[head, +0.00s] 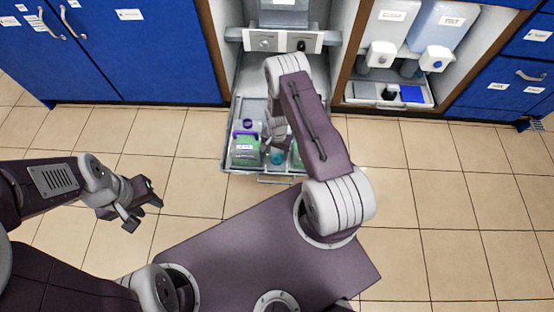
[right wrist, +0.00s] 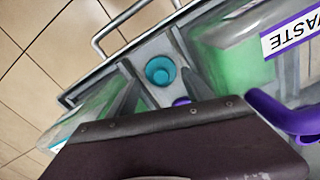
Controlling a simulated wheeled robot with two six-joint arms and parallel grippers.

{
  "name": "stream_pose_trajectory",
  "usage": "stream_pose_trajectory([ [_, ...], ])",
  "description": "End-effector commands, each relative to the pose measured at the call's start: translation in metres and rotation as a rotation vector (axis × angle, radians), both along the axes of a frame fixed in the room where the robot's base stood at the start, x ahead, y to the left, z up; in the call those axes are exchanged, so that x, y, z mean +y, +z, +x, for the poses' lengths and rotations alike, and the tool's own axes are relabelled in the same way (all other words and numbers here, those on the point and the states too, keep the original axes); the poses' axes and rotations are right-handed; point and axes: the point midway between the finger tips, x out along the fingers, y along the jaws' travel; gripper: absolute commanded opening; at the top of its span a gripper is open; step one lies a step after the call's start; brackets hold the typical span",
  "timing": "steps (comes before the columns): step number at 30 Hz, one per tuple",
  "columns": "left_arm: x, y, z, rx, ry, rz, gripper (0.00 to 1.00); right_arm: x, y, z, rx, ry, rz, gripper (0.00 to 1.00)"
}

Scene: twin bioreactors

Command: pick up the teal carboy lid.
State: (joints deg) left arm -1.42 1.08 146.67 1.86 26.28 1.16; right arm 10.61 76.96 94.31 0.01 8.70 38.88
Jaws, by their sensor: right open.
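The teal carboy lid (right wrist: 160,70) is a small round cap standing on a grey surface between two carboys, and it also shows in the head view (head: 277,158). My right gripper (right wrist: 150,60) is open, with a finger on either side of the lid in the picture. I cannot tell whether the fingers touch it or are still above it. In the head view my right gripper (head: 274,138) is partly hidden by my arm. My left gripper (head: 143,207) is open and empty above the floor at the left.
A pulled-out tray (head: 230,167) holds a carboy with green contents and a purple handle (head: 245,150), marked WASTE in the wrist view. Another green carboy (head: 297,156) stands at its right, partly hidden. Blue cabinets (head: 150,55) line the back. Tiled floor (head: 440,190) is clear.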

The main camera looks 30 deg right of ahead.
Motion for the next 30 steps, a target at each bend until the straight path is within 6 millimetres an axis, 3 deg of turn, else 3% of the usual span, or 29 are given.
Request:
stream_pose_trajectory([
  [1,0.0,-0.018,0.0,0.0,0.0,0.0,0.36,0.001,-0.02,0.001,0.001,0.001,0.001,0.59],
  [4,0.0,-0.031,0.0,0.001,0.0,0.0,0.36,0.001,-0.037,0.001,0.001,0.0,0.0,0.59],
  [11,0.0,-0.029,0.0,0.0,0.0,0.0,0.36,0.001,-0.038,0.002,0.0,0.0,0.0,0.59],
  [17,0.0,-0.029,0.0,0.0,0.0,0.0,0.36,0.001,-0.038,0.001,0.0,0.0,0.0,0.1],
  [22,0.0,-0.029,0.0,0.0,0.0,0.0,0.36,0.001,-0.038,0.001,0.0,0.0,0.0,0.1],
  [26,0.0,-0.02,0.0,0.0,0.0,0.0,0.36,0.001,-0.025,0.002,0.0,0.0,0.0,0.1],
  [30,0.0,0.005,0.0,0.0,0.0,0.0,0.36,0.001,0.012,0.002,-0.001,0.0,0.0,0.1],
])
